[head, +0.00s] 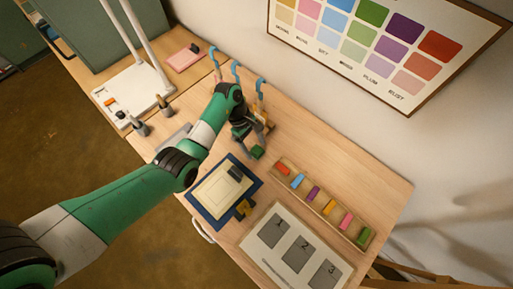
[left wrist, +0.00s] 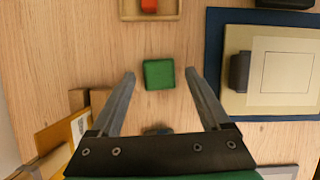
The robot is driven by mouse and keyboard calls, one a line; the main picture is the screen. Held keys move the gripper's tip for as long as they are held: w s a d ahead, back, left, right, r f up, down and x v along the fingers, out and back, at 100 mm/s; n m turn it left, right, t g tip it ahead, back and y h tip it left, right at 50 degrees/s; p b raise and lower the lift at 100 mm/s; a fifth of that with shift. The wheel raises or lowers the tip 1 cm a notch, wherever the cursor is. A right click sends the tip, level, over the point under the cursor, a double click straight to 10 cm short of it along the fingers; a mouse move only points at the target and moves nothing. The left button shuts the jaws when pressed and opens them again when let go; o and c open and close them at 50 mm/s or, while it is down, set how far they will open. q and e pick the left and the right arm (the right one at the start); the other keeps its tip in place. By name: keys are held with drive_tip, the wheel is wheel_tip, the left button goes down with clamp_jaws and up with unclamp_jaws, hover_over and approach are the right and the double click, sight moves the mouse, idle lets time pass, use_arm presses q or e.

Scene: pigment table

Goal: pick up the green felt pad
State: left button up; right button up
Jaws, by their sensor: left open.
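The green felt pad (left wrist: 159,74) is a small square lying on the wooden table. In the left wrist view it shows between the fingertips of my left gripper (left wrist: 160,73), with a gap on both sides. In the head view the pad (head: 258,152) shows just below my left gripper (head: 251,142), which comes in from the left. My left gripper is open and empty; its height over the pad is hard to tell. My right gripper is in neither view.
A wooden tray (head: 299,202) with several coloured pieces lies to the right. A blue-bordered mat (head: 196,207) with a dark block (head: 236,173) is nearby. A numbered board (head: 279,263) lies at the front. Blue hooks (head: 236,68) and wooden blocks (left wrist: 78,98) stand close behind the gripper.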

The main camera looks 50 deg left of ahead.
sight(260, 151)
use_arm(q)
drive_tip(key=shift+w+d+f, duration=0.1)
drive_tip(key=shift+d+f, duration=0.05)
drive_tip(key=shift+f, duration=0.25)
clamp_jaws()
drive_tip(key=shift+r, duration=0.1)
drive_tip(key=shift+r, duration=0.45)
wheel_tip(260, 151, up, 3)
drive_tip(key=shift+f+p, duration=0.1)
drive_tip(key=shift+p, duration=0.75)
drive_tip(key=s+d+r+p, duration=0.9)
drive_tip(key=d+p, duration=0.1)
drive_tip(key=shift+d, duration=0.35)
